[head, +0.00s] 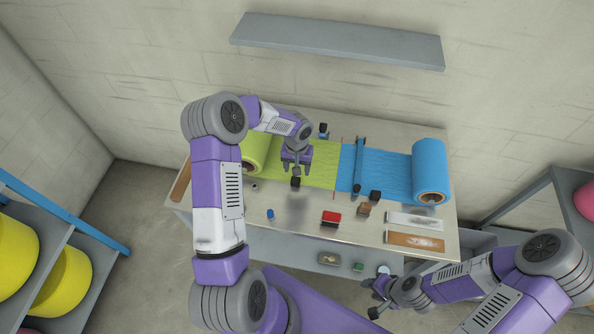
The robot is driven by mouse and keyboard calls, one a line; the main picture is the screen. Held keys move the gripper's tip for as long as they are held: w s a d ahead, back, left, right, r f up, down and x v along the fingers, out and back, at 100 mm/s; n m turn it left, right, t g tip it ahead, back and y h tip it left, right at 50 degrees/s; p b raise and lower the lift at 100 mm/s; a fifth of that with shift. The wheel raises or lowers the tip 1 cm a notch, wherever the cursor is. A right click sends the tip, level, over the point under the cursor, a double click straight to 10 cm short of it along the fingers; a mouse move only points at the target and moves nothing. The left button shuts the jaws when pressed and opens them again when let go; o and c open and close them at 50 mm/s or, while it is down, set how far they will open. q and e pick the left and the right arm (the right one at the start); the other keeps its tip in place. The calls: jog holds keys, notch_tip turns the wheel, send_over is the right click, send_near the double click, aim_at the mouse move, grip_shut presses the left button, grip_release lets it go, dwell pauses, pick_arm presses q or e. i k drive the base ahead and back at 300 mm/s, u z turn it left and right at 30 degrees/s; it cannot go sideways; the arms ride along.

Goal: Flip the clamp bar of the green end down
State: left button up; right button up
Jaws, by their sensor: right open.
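The green film (318,165) lies flat on the table, coming off a green roll (254,152) at its left. A small dark and blue part (323,130) stands at the far edge of the green film; it looks like the raised clamp bar seen nearly end-on. A black block (296,182) sits at the film's near edge. My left gripper (296,167) is over the green film, left of the raised part, with its fingers apart and nothing visible between them. My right gripper (371,298) is open and empty, low in front of the table's near edge.
Blue film (385,172) runs from a blue roll (430,172), with a blue bar (360,160) lying across it and a black block (375,196) beside it. A red box (331,218), brown block (363,209) and small blue piece (270,214) lie in front. A wall shelf (340,40) hangs behind.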

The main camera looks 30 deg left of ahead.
aim_at(322, 128)
jog(key=k, duration=1)
